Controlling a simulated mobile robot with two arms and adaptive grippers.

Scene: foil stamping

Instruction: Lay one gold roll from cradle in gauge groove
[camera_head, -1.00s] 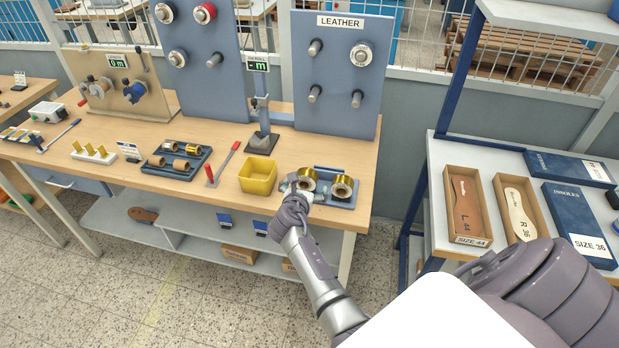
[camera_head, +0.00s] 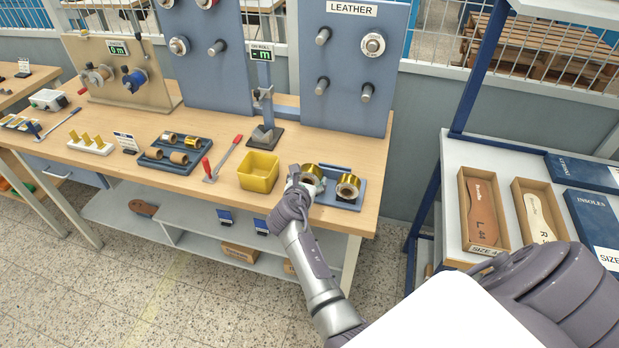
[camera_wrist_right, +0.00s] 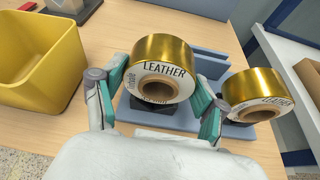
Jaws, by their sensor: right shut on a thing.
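Two gold rolls labelled LEATHER sit side by side at the blue cradle (camera_head: 352,204) near the bench's front right. My right gripper (camera_head: 306,179) is shut on the left gold roll (camera_wrist_right: 165,60), with a green-padded finger on each side of it in the wrist view. I cannot tell whether this roll is clear of the cradle. The other gold roll (camera_head: 348,187) rests in the cradle, right of the gripper. The gauge (camera_head: 263,95), a post with a green-lit display and a dark grey base (camera_head: 265,137), stands behind the yellow bin. My left gripper is not in view.
The yellow bin (camera_head: 258,173) is just left of the gripper. A red-handled lever (camera_head: 226,155) and a blue tray (camera_head: 160,160) of small rolls lie further left. The tall LEATHER panel (camera_head: 350,85) with pegs stands behind the cradle. Bench between bin and gauge is narrow.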

